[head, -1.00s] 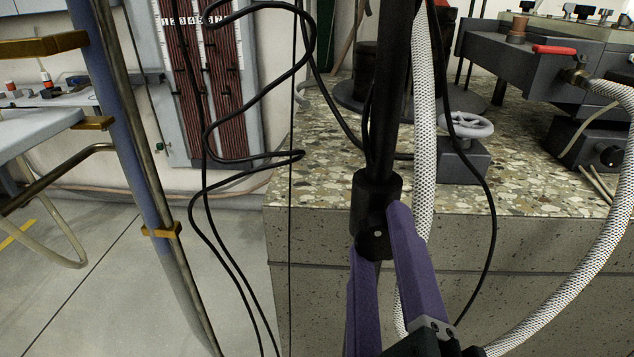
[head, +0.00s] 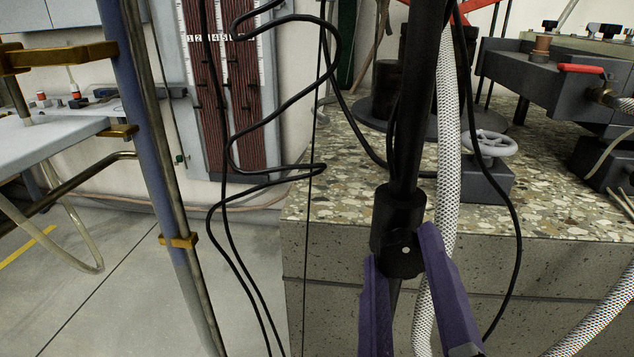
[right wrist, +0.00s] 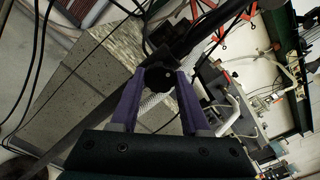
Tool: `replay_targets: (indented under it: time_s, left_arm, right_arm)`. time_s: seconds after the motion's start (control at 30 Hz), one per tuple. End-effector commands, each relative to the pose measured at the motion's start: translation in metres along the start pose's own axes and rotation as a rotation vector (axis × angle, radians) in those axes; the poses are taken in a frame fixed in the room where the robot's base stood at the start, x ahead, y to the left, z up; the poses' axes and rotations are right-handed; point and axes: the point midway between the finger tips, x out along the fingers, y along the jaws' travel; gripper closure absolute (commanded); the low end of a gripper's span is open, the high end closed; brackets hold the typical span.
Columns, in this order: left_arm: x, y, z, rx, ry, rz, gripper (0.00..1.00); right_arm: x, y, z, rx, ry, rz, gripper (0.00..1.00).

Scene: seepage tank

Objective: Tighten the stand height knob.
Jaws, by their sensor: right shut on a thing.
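The stand height knob (head: 401,264) is a black round knob with a small pale dot, on the black collar (head: 398,212) of a dark upright pole (head: 409,120). My right gripper (head: 400,246) has its two purple fingers on either side of the knob and is shut on it. In the right wrist view the knob (right wrist: 158,82) sits between the fingertips of the gripper (right wrist: 160,75). The far side of the knob is hidden. My left gripper is not in view.
A white braided hose (head: 447,150) runs close behind the pole, and black cables (head: 236,140) hang to its left. A speckled stone block (head: 340,190) stands behind, with a grey handwheel (head: 490,143) on it. Open floor (head: 110,300) lies at the left.

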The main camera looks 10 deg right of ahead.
Motion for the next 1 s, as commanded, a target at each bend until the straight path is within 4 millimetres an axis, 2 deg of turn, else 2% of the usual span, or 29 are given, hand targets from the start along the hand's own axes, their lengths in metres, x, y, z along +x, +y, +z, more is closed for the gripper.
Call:
replay_targets:
  time_s: [0.03, 0.07, 0.3, 0.57, 0.67, 1.0]
  left_arm:
    - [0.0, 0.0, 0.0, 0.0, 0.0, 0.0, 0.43]
    - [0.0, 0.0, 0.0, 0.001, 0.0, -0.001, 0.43]
    - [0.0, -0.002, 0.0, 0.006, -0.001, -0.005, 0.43]
    - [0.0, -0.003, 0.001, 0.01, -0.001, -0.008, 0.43]
    - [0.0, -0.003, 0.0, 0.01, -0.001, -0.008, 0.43]
    - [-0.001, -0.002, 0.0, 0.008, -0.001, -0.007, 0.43]
  right_arm:
    - [0.0, 0.0, 0.001, 0.004, 0.0, 0.0, 1.0]
    - [0.0, 0.0, 0.001, 0.004, 0.0, 0.0, 0.53]
    - [0.0, 0.0, 0.0, 0.002, 0.0, -0.001, 0.26]
    - [-0.001, 0.0, 0.0, 0.0, 0.0, 0.0, 0.24]
    - [-0.007, 0.0, 0.0, -0.001, -0.001, 0.002, 0.24]
    - [-0.072, 0.001, -0.001, -0.002, 0.001, 0.004, 0.24]
